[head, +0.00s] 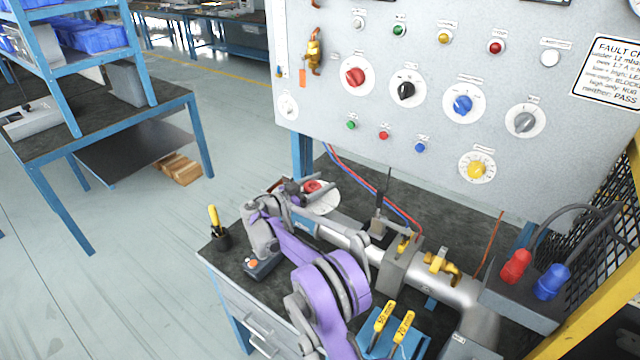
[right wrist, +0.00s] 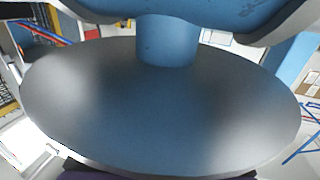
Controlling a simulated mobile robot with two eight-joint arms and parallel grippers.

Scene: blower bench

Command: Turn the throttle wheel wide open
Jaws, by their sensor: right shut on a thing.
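The throttle wheel (head: 313,187) shows as a small red part above a pale round plate (head: 324,204), at the left end of the metal pipe on the bench. My right gripper (head: 303,188) is at the wheel and shut on it, with grey fingers partly covering it. My purple and grey right arm reaches up from the bottom of the head view. In the right wrist view a large shiny dark disc (right wrist: 160,115) with a blue stem (right wrist: 168,40) fills the picture; I cannot tell what part it is. The wheel's angle cannot be read. My left gripper is not in view.
A control panel (head: 420,150) with coloured knobs stands behind the bench. The pipe (head: 470,305) with yellow-handled valves runs right. A black cup (head: 220,240), a small box with an orange button (head: 262,264) and a blue tool holder (head: 385,345) sit near the front edge.

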